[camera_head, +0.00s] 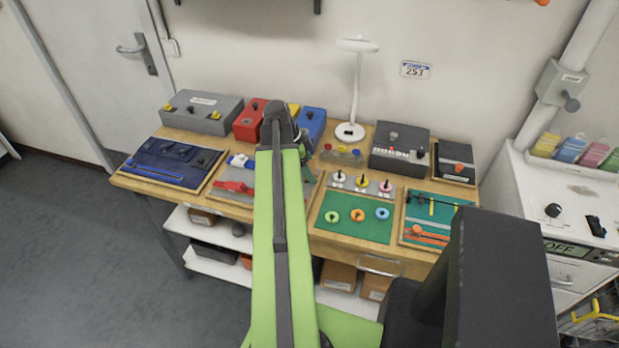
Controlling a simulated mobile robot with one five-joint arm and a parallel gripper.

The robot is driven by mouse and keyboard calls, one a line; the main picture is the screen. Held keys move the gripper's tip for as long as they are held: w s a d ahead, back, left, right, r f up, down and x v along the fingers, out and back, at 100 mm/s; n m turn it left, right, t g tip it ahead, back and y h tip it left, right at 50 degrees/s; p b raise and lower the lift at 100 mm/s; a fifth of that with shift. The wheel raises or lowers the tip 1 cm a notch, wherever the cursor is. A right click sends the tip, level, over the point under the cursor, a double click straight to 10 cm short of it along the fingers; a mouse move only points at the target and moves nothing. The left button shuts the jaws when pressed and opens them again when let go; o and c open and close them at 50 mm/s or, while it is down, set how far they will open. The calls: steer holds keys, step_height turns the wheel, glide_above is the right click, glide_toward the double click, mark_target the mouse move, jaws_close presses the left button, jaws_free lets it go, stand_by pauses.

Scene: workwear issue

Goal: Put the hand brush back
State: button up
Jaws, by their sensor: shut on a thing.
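My arm reaches over the workbench, and its green link covers the middle of the bench. My gripper (306,168) points down just right of that link and is mostly hidden by it. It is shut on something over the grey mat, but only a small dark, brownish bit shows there. I cannot tell whether that is the hand brush, and no hand brush shows clearly elsewhere.
The wooden workbench (128,180) carries a blue tool roll (172,163), a grey case (203,112), a red box (249,120), a white lamp (350,131), a dark device (400,148) and a green mat (343,229). A white cabinet (535,190) stands at right. Floor at left is clear.

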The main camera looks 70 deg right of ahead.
step_height(320, 180, down, 3)
steer(key=shift+f+b, duration=0.1)
steer(key=shift+b, duration=0.8)
steer(key=shift+r, duration=0.25)
steer(key=shift+f, duration=0.25)
steer(key=o, duration=1.2)
steer(key=shift+r, duration=0.1)
steer(key=p+v, duration=1.1)
steer(key=v, duration=0.1)
steer(key=shift+r+p, duration=0.2)
steer(key=shift+p, duration=0.1)
